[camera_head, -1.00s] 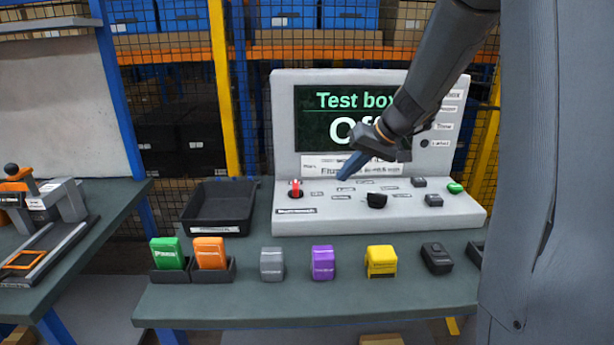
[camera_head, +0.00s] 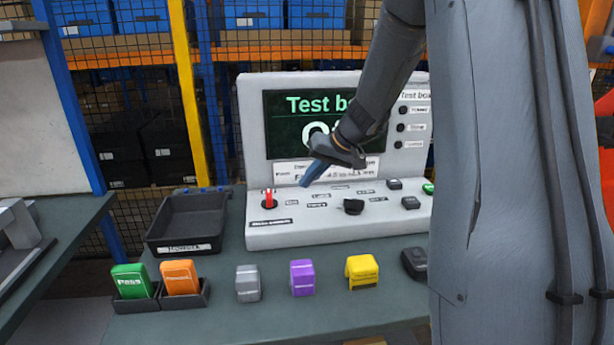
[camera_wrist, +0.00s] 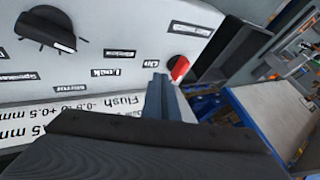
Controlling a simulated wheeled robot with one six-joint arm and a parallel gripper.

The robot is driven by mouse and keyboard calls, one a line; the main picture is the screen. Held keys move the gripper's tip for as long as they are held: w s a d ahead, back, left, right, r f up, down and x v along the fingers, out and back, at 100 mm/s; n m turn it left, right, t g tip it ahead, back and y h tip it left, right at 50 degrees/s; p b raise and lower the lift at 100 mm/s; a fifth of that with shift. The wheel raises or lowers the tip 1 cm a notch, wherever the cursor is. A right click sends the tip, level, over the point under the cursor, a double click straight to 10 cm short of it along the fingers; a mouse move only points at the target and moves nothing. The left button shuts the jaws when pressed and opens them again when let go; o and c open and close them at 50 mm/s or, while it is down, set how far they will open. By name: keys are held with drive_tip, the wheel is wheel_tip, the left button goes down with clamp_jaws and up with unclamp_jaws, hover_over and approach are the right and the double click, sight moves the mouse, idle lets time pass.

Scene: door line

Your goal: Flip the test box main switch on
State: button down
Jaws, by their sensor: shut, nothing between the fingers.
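The test box (camera_head: 335,228) is a light grey console with a sloped panel and an upright screen (camera_head: 285,125) that reads "Test b..." and "O...", partly hidden behind my arm. The main switch is a red lever (camera_head: 268,199) on a dark round base at the panel's left end. It stands upright in the head view. In the wrist view the red lever (camera_wrist: 180,68) shows just beyond my fingertips. My gripper (camera_head: 308,180) is shut and empty, with blue-grey fingers pointing down-left above the panel, to the right of the lever. It also shows in the wrist view (camera_wrist: 158,80). I cannot tell any contact.
A black knob (camera_head: 353,207) and several dark buttons sit on the panel right of the lever. A black tray (camera_head: 187,222) stands left of the box. Green, orange, grey, purple and yellow blocks (camera_head: 362,271) line the table's front. A mesh fence stands behind.

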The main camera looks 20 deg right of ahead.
sight(269, 200)
drive_tip(key=p+x, duration=0.1)
drive_tip(key=x, duration=0.5)
drive_tip(key=shift+a+f, duration=0.2)
drive_tip(key=shift+w+a+f+p, duration=0.1)
drive_tip(key=shift+w+a+p, duration=0.15)
drive_tip(key=shift+a+p, duration=0.55)
drive_tip(key=shift+w+a+p, duration=0.25)
drive_tip(key=shift+w+a, duration=0.05)
drive_tip(key=shift+a, duration=0.9)
